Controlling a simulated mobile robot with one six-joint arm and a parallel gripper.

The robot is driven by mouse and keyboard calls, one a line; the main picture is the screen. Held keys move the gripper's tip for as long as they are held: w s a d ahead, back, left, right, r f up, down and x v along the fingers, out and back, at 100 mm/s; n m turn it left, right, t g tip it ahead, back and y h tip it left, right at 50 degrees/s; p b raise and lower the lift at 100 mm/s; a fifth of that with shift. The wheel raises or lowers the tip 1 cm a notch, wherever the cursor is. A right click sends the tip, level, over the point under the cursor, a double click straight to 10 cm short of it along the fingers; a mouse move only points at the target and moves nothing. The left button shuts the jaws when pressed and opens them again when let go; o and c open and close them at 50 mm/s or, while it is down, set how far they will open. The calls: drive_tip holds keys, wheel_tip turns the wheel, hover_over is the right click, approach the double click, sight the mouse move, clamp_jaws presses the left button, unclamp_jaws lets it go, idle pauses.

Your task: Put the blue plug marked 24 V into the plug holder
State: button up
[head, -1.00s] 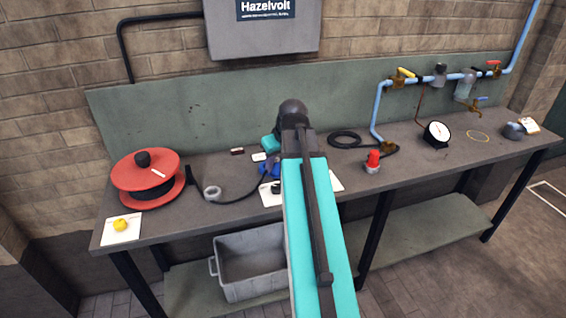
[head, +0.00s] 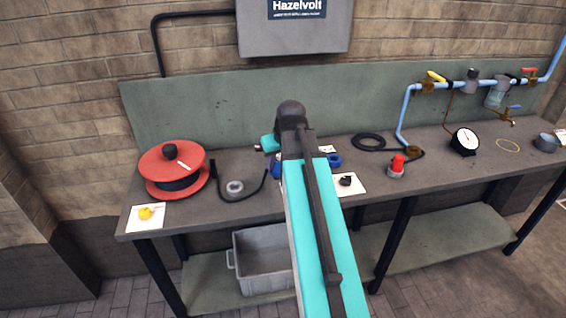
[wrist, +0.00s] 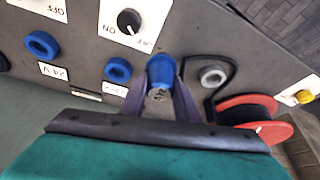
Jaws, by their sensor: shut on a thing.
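In the wrist view my gripper (wrist: 160,92) is shut on a blue plug (wrist: 160,72), with a finger on each side of it. No 24 V mark is readable on the plug. A black cable seems to lead from it. In the head view my arm hides most of the gripper; some blue (head: 276,169) shows at its left edge. A grey ring-shaped fitting (wrist: 213,76), perhaps the plug holder, lies right of the plug, apart from it; it also shows in the head view (head: 235,187). A blue socket (wrist: 42,45) stands beside a "24 V" label (wrist: 53,70).
Another blue socket (wrist: 117,70) lies just left of the plug. A switch card (wrist: 130,20) is behind. A red reel (head: 172,170) and a yellow knob (head: 145,213) stand at the bench's left. A grey crate (head: 262,262) sits below. The cable loops around the grey fitting.

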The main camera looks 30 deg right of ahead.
drive_tip(key=shift+w+a, duration=0.1)
idle(0.3)
drive_tip(key=w+a+p, duration=0.1)
drive_tip(key=w+a, duration=0.5)
drive_tip(key=a, duration=0.4)
drive_tip(key=shift+w, duration=0.25)
idle(0.5)
drive_tip(key=shift+w+a+p, duration=0.3)
drive_tip(key=shift+w+a, duration=0.45)
drive_tip(key=shift+a, duration=0.35)
idle(0.9)
drive_tip(key=shift+f+b, duration=1.3)
drive_tip(key=shift+f, duration=1.6)
idle(0.9)
